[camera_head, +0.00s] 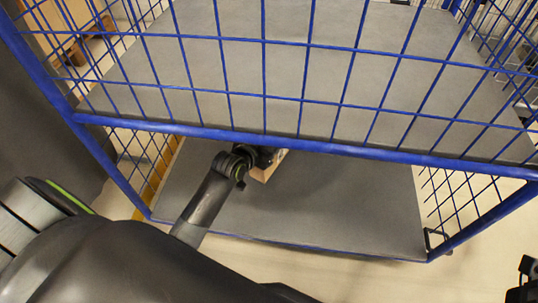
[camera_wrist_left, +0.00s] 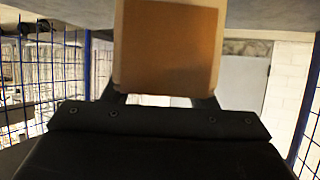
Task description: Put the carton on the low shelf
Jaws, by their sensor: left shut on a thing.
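The carton (camera_head: 263,171) is a small light-brown box, mostly hidden behind my left gripper in the head view. In the left wrist view the carton (camera_wrist_left: 168,45) fills the top middle, with a brown face between the fingers. My left gripper (camera_wrist_left: 162,98) is shut on the carton. My left arm reaches in under the upper deck, over the grey low shelf (camera_head: 330,215) of the blue wire cage. I cannot tell whether the carton touches the shelf. A dark part at the bottom right corner may be my right arm; its fingers do not show.
The grey upper deck (camera_head: 300,75) and its blue front bar (camera_head: 300,146) lie above my left forearm. Blue mesh sides (camera_head: 470,205) close the cage left and right. The low shelf is bare to the right of the carton.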

